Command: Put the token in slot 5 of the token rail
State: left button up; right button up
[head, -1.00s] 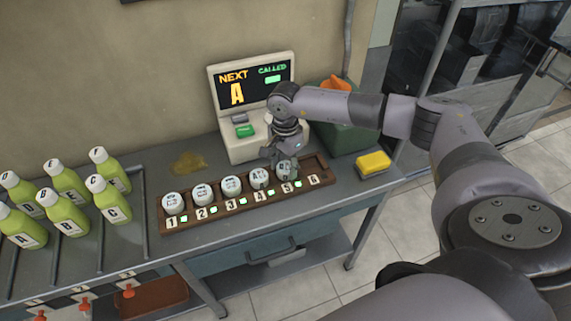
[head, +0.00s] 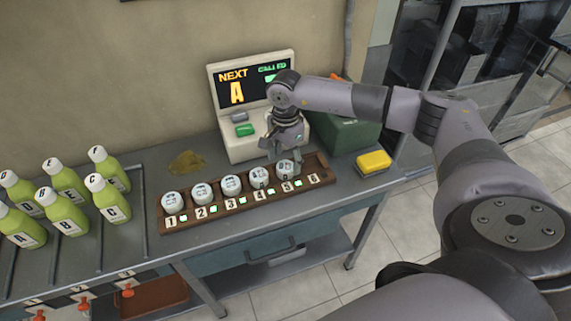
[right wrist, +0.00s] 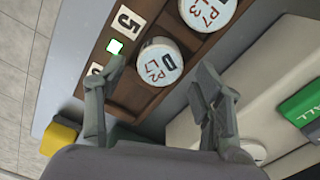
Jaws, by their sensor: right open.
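The token (head: 285,168) is a round white piece sitting upright in the rail behind label 5. In the right wrist view the token (right wrist: 160,62) shows a dark D and smaller print on its top. The token rail (head: 240,202) is a brown wooden tray with numbered labels 1 to 6. White tokens stand at labels 1 to 4 too, and the place behind label 6 is empty. My right gripper (head: 284,156) is open just above the token, its fingers spread on either side of it. My left gripper is not in view.
The display machine (head: 243,145) stands close behind the rail. A yellow sponge (head: 373,163) and a green bin (head: 345,136) are to the right. Several green bottles (head: 65,215) stand at the left. A brownish patch (head: 187,161) lies on the bench.

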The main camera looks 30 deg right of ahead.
aim_at(285, 166)
notch_tip(285, 166, up, 10)
jog(key=b, duration=0.1)
jog(key=shift+f, duration=0.15)
